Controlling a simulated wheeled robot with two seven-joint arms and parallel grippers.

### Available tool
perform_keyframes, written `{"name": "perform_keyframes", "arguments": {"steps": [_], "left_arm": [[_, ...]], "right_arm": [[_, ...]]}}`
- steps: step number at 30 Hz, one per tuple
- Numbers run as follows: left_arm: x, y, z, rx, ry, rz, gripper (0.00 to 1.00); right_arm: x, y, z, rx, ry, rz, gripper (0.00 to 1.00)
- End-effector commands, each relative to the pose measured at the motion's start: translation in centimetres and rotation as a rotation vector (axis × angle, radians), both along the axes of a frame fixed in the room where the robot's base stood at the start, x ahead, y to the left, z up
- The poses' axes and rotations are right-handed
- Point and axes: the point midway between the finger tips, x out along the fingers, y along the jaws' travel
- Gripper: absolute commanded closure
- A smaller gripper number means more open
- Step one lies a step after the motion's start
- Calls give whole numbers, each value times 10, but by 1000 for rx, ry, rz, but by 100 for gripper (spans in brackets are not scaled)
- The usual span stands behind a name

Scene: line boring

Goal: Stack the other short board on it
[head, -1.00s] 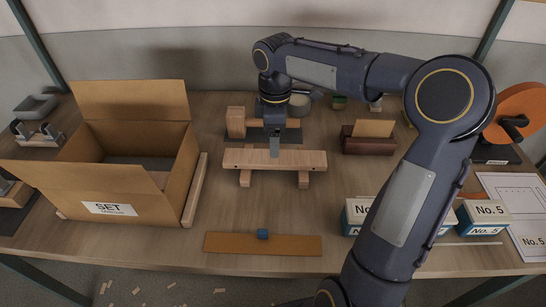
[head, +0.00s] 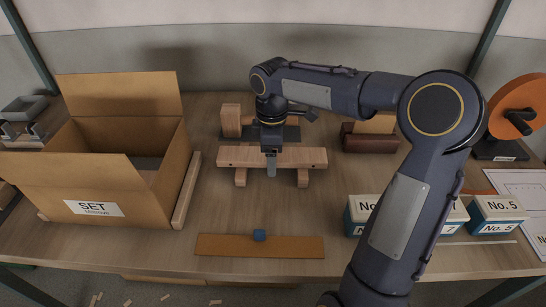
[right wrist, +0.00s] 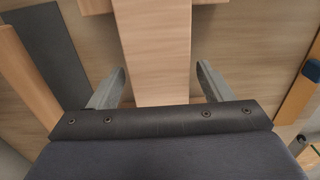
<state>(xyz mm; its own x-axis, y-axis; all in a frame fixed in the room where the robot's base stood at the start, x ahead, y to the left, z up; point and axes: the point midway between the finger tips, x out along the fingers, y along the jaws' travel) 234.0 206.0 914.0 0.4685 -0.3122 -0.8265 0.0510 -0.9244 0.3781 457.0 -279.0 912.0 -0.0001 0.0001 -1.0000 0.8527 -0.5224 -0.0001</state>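A pale wooden board (head: 300,157) lies left to right, raised on two short wooden supports (head: 241,177) (head: 303,178), one near each end. It also runs up the middle of the right wrist view (right wrist: 154,45). My right gripper (head: 271,170) is at the middle of this board, its near finger showing in front of the board's front edge. In the right wrist view the fingers (right wrist: 158,87) are apart, one on each side of the board, with small gaps. The far finger is hidden in the head view. My left gripper is not in view.
An open cardboard box (head: 95,170) marked SET stands left, a wooden strip (head: 187,190) beside it. A brown board (head: 215,245) with a blue block (head: 259,235) lies in front. A wooden block (head: 231,120) stands behind.

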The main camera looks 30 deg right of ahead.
Motion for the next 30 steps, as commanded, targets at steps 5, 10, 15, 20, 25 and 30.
{"name": "perform_keyframes", "arguments": {"steps": [5, 10, 15, 20, 25, 30], "left_arm": [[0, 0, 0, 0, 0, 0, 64], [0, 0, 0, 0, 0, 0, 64], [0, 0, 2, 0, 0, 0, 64], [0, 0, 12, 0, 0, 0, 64], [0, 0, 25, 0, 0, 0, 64], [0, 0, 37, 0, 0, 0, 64]], "right_arm": [[0, 0, 0, 0, 0, 0, 52], [0, 0, 0, 0, 0, 0, 74], [0, 0, 3, -1, -1, 0, 77], [0, 0, 13, 0, -1, 0, 77], [0, 0, 26, -1, -1, 0, 77], [0, 0, 37, 0, -1, 0, 77]]}}
